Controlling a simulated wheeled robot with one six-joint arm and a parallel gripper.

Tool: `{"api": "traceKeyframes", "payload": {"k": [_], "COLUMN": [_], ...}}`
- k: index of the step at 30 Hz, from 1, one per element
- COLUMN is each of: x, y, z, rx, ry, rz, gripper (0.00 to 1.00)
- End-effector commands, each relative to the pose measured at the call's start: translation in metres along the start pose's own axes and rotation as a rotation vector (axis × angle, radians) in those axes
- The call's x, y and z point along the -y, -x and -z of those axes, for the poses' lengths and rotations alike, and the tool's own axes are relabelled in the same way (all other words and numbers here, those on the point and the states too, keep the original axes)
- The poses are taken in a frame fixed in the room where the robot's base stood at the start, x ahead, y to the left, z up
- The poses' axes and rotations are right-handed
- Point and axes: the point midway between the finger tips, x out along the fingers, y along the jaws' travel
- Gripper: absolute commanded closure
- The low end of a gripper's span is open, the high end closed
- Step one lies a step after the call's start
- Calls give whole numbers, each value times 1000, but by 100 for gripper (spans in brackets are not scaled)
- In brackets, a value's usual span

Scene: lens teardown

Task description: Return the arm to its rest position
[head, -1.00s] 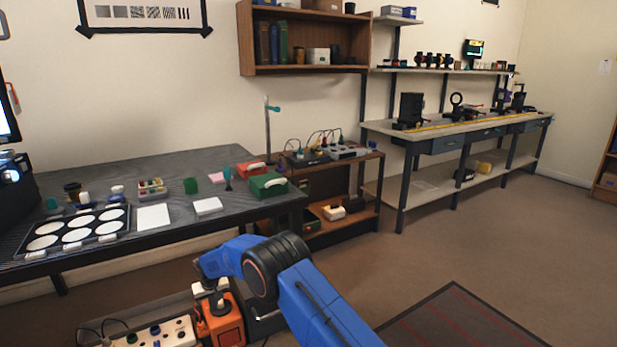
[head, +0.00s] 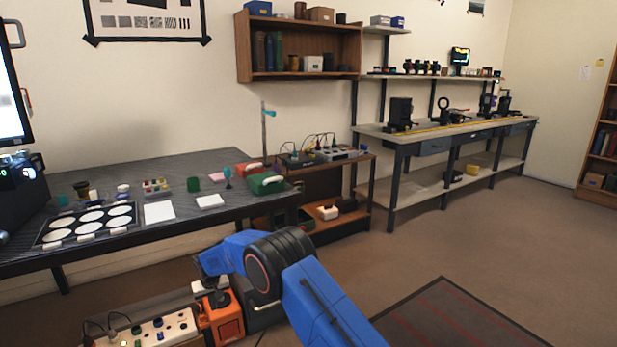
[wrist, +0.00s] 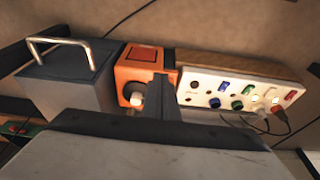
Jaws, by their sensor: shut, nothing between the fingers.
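My blue arm (head: 318,300) is bent low in front of me in the head view, with its wrist turned down at left. In the wrist view my gripper (wrist: 161,88) appears as a dark narrow shape at the middle, shut and empty. It lies in front of an orange box (wrist: 140,69) with a white knob. In the head view the wrist hangs over the same orange box (head: 229,322); the fingertips are hard to make out there. I cannot tell whether the fingers touch the box.
A white panel (head: 160,331) with coloured knobs and cables sits beside the orange box. A dark case (wrist: 62,80) with a metal handle is on its other side. A dark worktable (head: 120,177) stands ahead at left; a long bench (head: 415,142) is at far right. Floor (head: 480,240) is open at right.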

Motion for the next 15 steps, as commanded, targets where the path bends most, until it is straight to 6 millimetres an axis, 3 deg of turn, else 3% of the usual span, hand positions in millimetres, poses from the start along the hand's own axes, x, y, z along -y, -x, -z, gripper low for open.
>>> {"api": "traceKeyframes", "payload": {"k": [8, 15], "x": [-38, -96], "y": [56, 138], "z": [4, -2], "rx": [-10, -22], "ry": [-28, -67], "rz": [-5, -15], "gripper": [100, 100]}}
